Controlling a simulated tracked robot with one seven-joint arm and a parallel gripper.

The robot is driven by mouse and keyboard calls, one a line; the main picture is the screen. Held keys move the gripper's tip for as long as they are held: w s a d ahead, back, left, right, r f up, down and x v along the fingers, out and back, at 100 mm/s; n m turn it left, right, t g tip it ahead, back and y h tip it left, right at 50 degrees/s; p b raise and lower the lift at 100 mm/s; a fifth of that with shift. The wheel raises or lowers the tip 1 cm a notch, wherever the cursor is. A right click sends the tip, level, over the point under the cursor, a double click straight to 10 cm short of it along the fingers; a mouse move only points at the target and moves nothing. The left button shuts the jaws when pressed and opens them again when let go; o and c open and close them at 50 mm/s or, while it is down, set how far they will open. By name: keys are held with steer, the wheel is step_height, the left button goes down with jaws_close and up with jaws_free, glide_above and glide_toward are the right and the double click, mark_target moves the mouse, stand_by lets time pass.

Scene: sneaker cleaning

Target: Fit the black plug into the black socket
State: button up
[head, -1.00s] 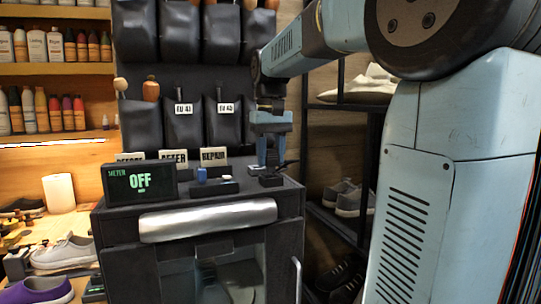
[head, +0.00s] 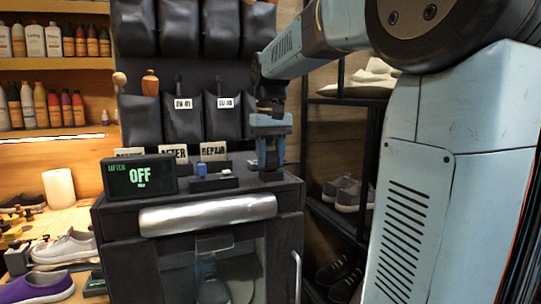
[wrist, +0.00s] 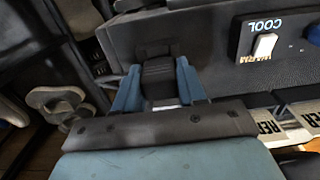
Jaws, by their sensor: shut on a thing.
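My gripper (head: 269,166) is low over the right end of the black cabinet top in the head view. In the wrist view its two blue fingers (wrist: 157,88) are shut on a small black block, which I take to be the black plug (wrist: 159,78). Another dark piece, perhaps the black socket (wrist: 154,48), shows just beyond the plug. Black on black, I cannot tell whether the two touch or are joined. In the head view the fingers largely hide the plug.
A panel with a white switch (wrist: 265,46) under a COOL label lies right in the wrist view. On the cabinet (head: 120,214) stand a meter reading OFF (head: 140,177), a blue piece (head: 202,170) and label cards. A shoe rack (head: 345,226) stands right of it.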

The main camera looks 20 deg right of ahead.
mark_target(271, 151)
steer(key=shift+f, duration=0.35)
steer(key=o, duration=1.1)
step_height(271, 151, up, 14)
steer(key=shift+f, duration=0.15)
steer(key=s+f+t, duration=0.2)
steer(key=s+f, duration=0.4)
steer(key=f, duration=0.2)
steer(key=s+a+f+t, duration=0.1)
steer(key=s+f, duration=0.6)
steer(key=s+a+f+t, duration=0.1)
steer(key=s+f+t, duration=0.1)
steer(key=s+f, duration=0.4)
steer(key=shift+s+a+f+t, duration=0.1)
steer(key=shift+f+t, duration=0.05)
steer(key=shift+f, duration=0.5)
steer(key=shift+s+a+f+t, duration=0.1)
steer(key=shift+f+t, duration=0.05)
steer(key=shift+f, duration=0.5)
